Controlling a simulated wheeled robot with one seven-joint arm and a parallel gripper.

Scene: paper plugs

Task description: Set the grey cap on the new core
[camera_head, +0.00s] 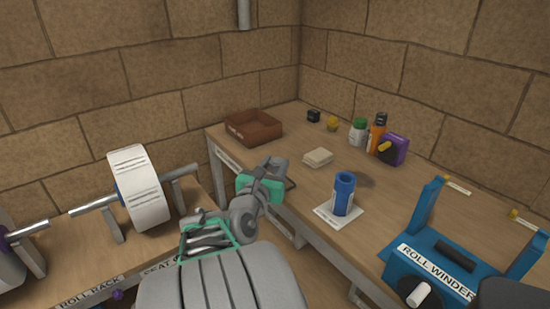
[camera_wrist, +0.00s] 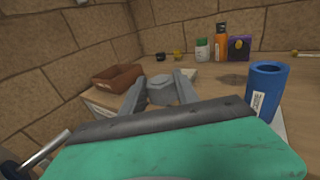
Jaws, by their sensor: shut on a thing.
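My gripper (camera_head: 277,172) is at the near left edge of the workbench, to the left of the blue core. In the wrist view its two fingers (camera_wrist: 158,90) are shut on the grey cap (camera_wrist: 161,91), a small grey faceted piece. The blue core (camera_head: 343,197) stands upright on a white labelled card (camera_head: 326,215) on the bench. In the wrist view the core (camera_wrist: 265,90) is at the right, its open top showing, apart from the cap. Part of the cap is hidden by the fingers.
A brown tray (camera_head: 253,128) and a pale block (camera_head: 318,157) lie beyond my gripper. Bottles (camera_head: 378,132) and a purple box (camera_head: 394,149) stand at the back. The blue roll winder (camera_head: 436,262) is at the right. A roll rack with a white roll (camera_head: 138,186) is at the left.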

